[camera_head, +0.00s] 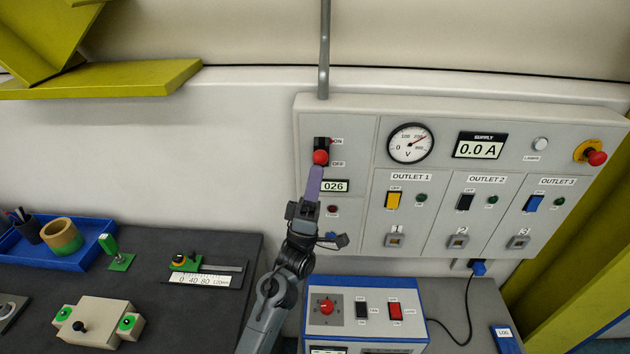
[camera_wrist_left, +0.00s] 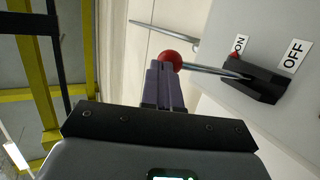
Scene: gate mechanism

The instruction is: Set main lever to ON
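The main lever has a red ball knob (camera_head: 320,157) and sits in a black slot plate (camera_head: 321,144) at the upper left of the grey panel, with ON above and OFF below. The knob is low, level with OFF. My left gripper (camera_head: 315,172) is just below the knob, its purple fingers pointing up. In the left wrist view the fingers (camera_wrist_left: 164,74) are side by side, shut, with the red knob (camera_wrist_left: 170,60) at their tips. Whether they touch it I cannot tell. The lever's metal rod (camera_wrist_left: 215,72) runs to the black slot plate (camera_wrist_left: 255,83). My right gripper is not in view.
Right of the lever are a voltmeter (camera_head: 410,144), a supply display (camera_head: 478,146) and three outlet switches. A small display (camera_head: 334,186) sits below the lever. A dark bench (camera_head: 215,300) with a blue tray (camera_head: 78,262) is at left. A grey pipe (camera_head: 324,50) rises above the panel.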

